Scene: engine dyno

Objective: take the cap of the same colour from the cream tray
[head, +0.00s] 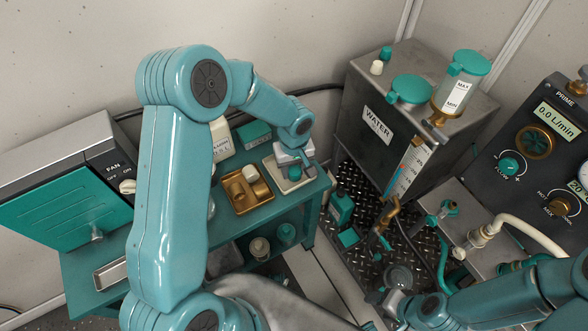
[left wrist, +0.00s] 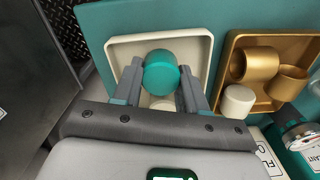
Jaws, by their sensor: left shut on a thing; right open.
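The cream tray (head: 307,181) lies on the teal bench. It also shows in the left wrist view (left wrist: 117,50). My left gripper (head: 294,168) points down over this tray. In the left wrist view its two fingers (left wrist: 160,82) are shut on a teal cap (left wrist: 161,73), one on each side. I cannot tell whether the cap still touches the tray floor. A pale cap shows partly behind it, between the fingers. My right gripper (head: 374,308) is low at the bottom of the head view, open and apart from the bench.
A brass tray (head: 234,208) with brass cups and a white cap stands beside the cream tray. The steel WATER tank (head: 362,92) stands to the right, with a small white cap (head: 376,67) and teal cap (head: 386,53) on top. Hoses and brass fittings crowd the right.

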